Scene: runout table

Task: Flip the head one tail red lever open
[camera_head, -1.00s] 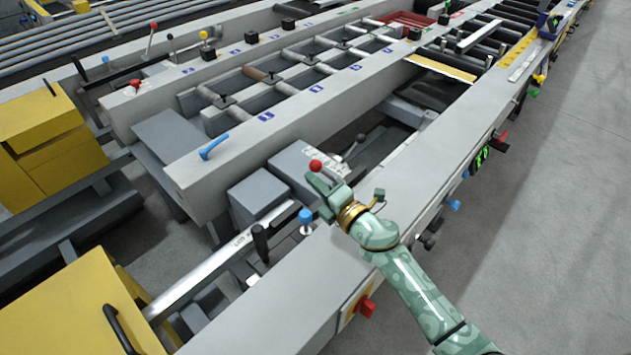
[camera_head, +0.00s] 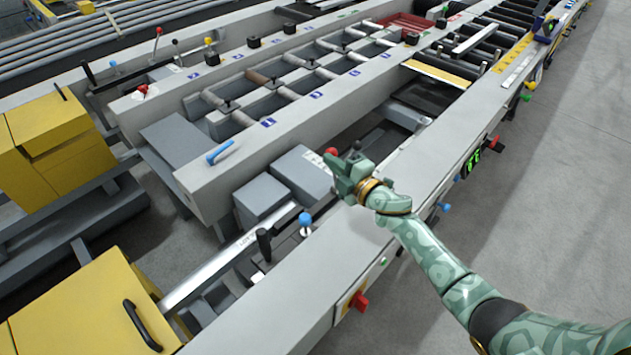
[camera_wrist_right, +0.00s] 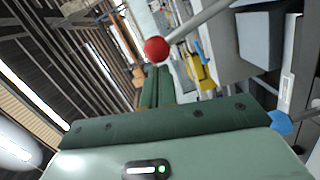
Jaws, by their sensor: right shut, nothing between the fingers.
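A red ball knob (camera_head: 331,152) tops a lever beside the near rail, next to a grey box with a white label. In the right wrist view the red knob (camera_wrist_right: 156,49) sits on a pale rod running to the upper right. My right gripper (camera_head: 341,168) is shut and empty, right at the knob. In the head view its fingers partly hide the lever below the knob. In the right wrist view the green fingers (camera_wrist_right: 157,86) point up just below the knob; I cannot tell whether they touch it. My left gripper is out of view.
A blue-topped lever (camera_head: 305,218) and a black handle (camera_head: 264,243) stand nearer along the rail. Another red knob (camera_head: 142,89) is on the far rail. A red switch (camera_head: 359,301) sits on the near side panel. Grey floor (camera_head: 560,190) lies open to the right.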

